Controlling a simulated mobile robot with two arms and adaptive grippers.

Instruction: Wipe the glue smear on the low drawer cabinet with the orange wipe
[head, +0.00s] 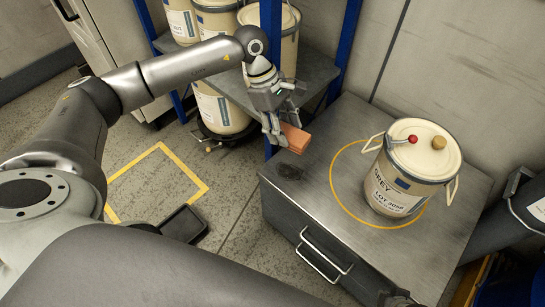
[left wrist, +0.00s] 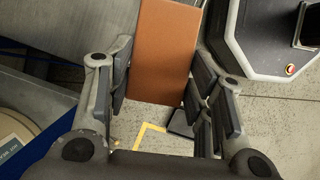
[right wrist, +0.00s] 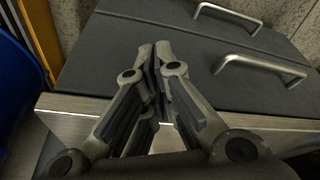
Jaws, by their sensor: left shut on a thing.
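The low drawer cabinet (head: 310,255) has a bare metal top, with a dark patch that looks like the glue smear (head: 288,172) near its left corner. My left gripper (head: 280,130) is shut on the orange wipe (head: 295,138), a block-like piece held above the cabinet's back-left edge, apart from the smear. In the left wrist view the orange wipe (left wrist: 162,50) sits between the two fingers (left wrist: 155,90). In the right wrist view my right gripper (right wrist: 158,60) has its fingertips together with nothing seen between them, in front of the cabinet's drawer fronts and handles (right wrist: 260,68).
A cream drum (head: 410,170) with a red knob and a tan cap stands inside a yellow ring on the cabinet top. A rack with a blue post (head: 270,40) and several drums stands behind my left gripper. A yellow floor outline (head: 160,180) lies left of the cabinet.

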